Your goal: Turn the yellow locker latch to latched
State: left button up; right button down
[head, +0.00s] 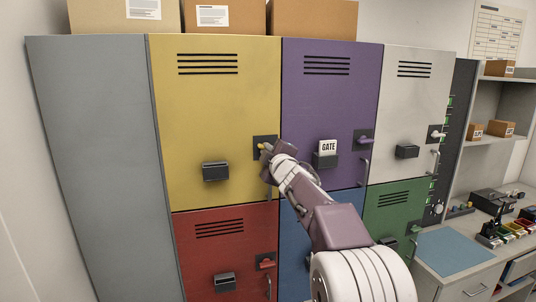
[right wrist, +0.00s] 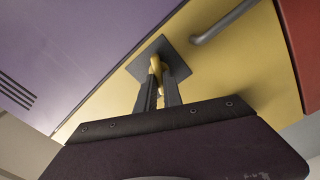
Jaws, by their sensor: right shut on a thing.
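The yellow locker (head: 215,110) is at the upper left of the locker bank in the head view, with its door closed. Its yellow latch (head: 263,146) sits on a dark plate at the door's right edge, partly hidden by my gripper. In the right wrist view the latch (right wrist: 156,65) is between the fingertips in front of the dark plate (right wrist: 178,57). My right gripper (head: 267,149) is shut on the latch; it also shows in the right wrist view (right wrist: 159,78). I cannot tell the latch's exact angle. My left gripper is not in view.
A purple locker (head: 325,95) with a GATE card is to the right, a red locker (head: 225,245) below. A grey door handle (right wrist: 225,22) is close beside the latch plate. Cardboard boxes (head: 235,17) stand on top. A desk (head: 452,262) is at right.

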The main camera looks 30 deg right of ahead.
jog(key=n+b, duration=0.1)
jog(key=n, duration=0.4)
jog(key=shift+f, duration=0.2)
jog(key=shift+n, duration=0.4)
jog(key=c, duration=1.5)
grip_release()
jog(key=b+v, duration=0.1)
jog(key=v, duration=0.8)
